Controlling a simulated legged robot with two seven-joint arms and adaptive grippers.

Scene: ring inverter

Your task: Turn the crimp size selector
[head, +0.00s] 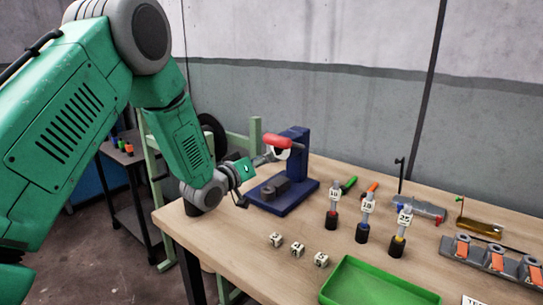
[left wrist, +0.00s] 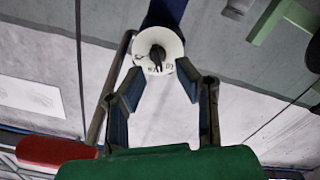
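The crimp size selector is a white round dial (left wrist: 146,42) with dark markings and a dark centre knob. In the head view the dial (head: 283,154) sits on the blue crimp press (head: 301,143), below its red lever handle (head: 277,141). My left gripper (left wrist: 158,76) is open, its two fingers on either side of the dial's near part in the left wrist view. I cannot tell whether the fingertips touch the rim. In the head view the left gripper (head: 264,158) reaches the press from the left. My right gripper is not in view.
The red handle (left wrist: 52,151) and its rod run close to the left finger. On the wooden table (head: 225,240) stand several numbered tools (head: 332,210), small number cubes (head: 298,250) and a green tray (head: 375,283). A metal rack (head: 495,262) is at the right.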

